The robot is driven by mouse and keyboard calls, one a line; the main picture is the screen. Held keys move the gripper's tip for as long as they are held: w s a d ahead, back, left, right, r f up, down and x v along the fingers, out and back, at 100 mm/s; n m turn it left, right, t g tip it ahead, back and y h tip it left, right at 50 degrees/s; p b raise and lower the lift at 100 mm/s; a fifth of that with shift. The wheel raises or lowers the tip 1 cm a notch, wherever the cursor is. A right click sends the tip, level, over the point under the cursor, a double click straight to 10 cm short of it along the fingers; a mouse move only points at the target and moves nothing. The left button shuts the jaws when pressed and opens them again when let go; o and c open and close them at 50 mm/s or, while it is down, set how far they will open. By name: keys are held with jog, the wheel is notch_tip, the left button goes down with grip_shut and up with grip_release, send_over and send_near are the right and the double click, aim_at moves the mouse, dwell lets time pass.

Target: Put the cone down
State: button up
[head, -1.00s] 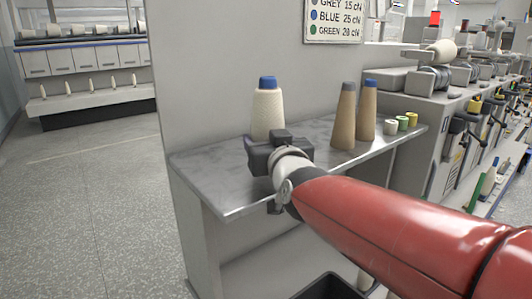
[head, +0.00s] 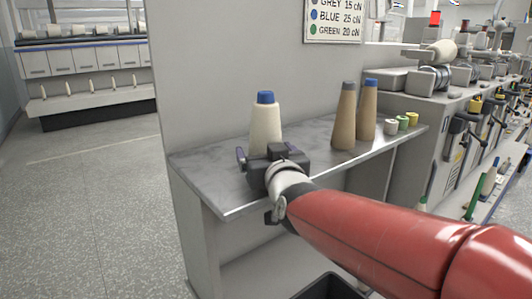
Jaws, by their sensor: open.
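A cream yarn cone (head: 266,128) with a blue tip stands upright on the left part of the grey shelf (head: 222,186). My gripper (head: 262,152) is open at the near side of the cone, low by its base. One dark finger shows to the left of the cone and another part shows at its lower right. The gripper body hides the cone's base, so I cannot tell whether the fingers touch it.
Two brown cones, one grey-tipped (head: 344,118) and one blue-tipped (head: 367,112), stand to the right. Several small spools (head: 402,122) sit at the shelf's right end. A wall with a sign (head: 334,18) rises behind. A dark bin (head: 330,287) is below.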

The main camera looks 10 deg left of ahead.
jog(key=shift+r, duration=0.2)
jog(key=v, duration=1.2)
jog(key=shift+b, duration=0.4)
